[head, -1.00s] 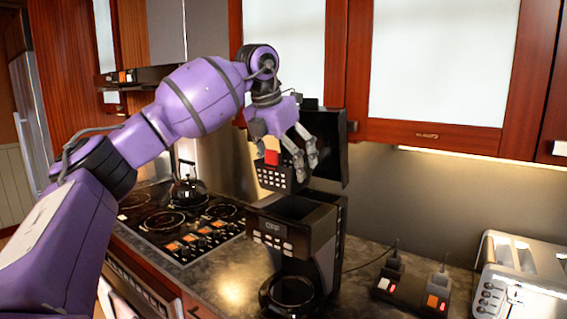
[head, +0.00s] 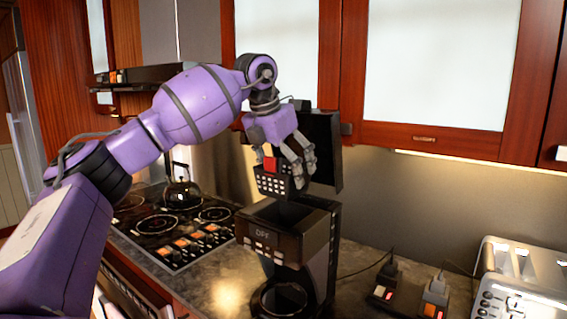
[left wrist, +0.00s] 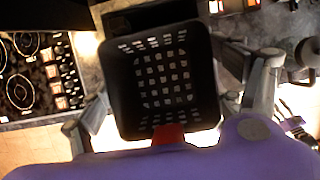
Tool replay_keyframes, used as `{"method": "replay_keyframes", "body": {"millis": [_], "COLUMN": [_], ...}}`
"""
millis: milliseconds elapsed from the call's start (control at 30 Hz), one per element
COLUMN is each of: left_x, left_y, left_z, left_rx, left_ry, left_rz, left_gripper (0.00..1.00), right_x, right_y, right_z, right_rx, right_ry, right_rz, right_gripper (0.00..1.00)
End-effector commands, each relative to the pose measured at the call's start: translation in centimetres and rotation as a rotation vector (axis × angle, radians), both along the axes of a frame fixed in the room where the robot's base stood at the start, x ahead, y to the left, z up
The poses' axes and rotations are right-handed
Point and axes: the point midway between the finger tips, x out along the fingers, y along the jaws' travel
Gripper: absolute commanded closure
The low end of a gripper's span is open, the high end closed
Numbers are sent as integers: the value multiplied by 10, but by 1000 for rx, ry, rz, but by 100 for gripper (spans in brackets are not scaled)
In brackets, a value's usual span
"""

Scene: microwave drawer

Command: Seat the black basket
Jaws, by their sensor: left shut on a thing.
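The black basket (head: 271,184), with a grid of light holes and a red tab (head: 270,164), hangs below my left gripper (head: 297,177). My left gripper is shut on it. In the left wrist view I look down into the open basket (left wrist: 163,80), with the red tab at its near edge. The black coffee maker (head: 268,240) stands on the counter with its lid (head: 323,150) raised and its top opening (head: 285,217) facing up. The basket is above that opening and apart from it. My right gripper does not show.
A stove (head: 165,228) with a kettle (head: 183,192) is left of the coffee maker. A silver toaster (head: 510,275) and a power strip (head: 405,299) are to the right. Red-framed cabinets (head: 440,80) hang above. Some counter is bare.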

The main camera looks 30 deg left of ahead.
Motion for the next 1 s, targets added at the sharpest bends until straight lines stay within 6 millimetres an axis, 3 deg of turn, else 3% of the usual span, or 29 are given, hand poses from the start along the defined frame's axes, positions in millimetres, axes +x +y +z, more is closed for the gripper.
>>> {"method": "replay_keyframes", "body": {"millis": [400,1000], "left_x": [0,0], "left_y": [0,0], "left_z": [-34,-39], "left_rx": [0,0], "left_ry": [-1,-1], "left_rz": [1,0], "left_gripper": [42,42], "right_x": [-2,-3], "right_y": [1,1], "right_z": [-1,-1], "right_rx": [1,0], "right_ry": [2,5], "right_rz": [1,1], "right_gripper": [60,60]}}
